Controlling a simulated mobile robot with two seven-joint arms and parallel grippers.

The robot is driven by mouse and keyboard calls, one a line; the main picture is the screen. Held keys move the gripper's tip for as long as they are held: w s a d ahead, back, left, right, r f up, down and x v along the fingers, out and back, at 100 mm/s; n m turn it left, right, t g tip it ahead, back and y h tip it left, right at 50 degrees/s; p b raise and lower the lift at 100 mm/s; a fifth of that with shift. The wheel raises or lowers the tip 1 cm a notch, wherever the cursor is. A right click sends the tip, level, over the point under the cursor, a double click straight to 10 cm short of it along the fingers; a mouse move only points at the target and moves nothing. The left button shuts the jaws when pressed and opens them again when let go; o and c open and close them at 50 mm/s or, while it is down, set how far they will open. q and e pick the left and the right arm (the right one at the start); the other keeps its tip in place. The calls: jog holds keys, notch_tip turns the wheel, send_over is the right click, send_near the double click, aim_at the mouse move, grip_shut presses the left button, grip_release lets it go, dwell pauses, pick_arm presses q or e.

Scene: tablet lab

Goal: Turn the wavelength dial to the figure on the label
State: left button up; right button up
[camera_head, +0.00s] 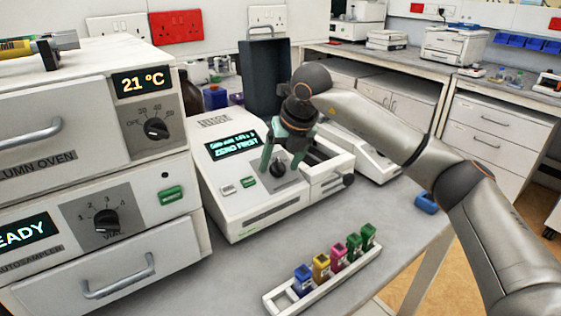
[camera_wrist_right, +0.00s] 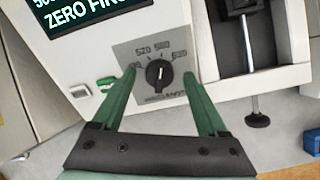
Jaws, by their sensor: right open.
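The wavelength dial (camera_head: 278,170) is a black knob on a grey plate at the front of the white spectrophotometer (camera_head: 262,218). In the right wrist view the dial (camera_wrist_right: 157,73) has figures around it, 520 among them; its exact setting is hard to read. My right gripper (camera_head: 282,160) is open, with green fingers pointing at the dial. In the right wrist view its fingertips (camera_wrist_right: 160,74) appear on either side of the knob, apart from it. The display (camera_head: 233,145) reads "ZERO FIRST" below a blurred line. No label figure is legible. My left gripper is out of view.
A white rack (camera_head: 268,299) with several coloured cuvettes stands in front of the spectrophotometer. The oven and autosampler (camera_head: 150,222) stand close on the left. A green button (camera_head: 248,182) and the open sample compartment (camera_head: 326,172) flank the dial. Bare bench lies around the rack.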

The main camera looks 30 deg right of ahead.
jog(key=shift+f, duration=0.1)
grip_shut()
dwell(0.6)
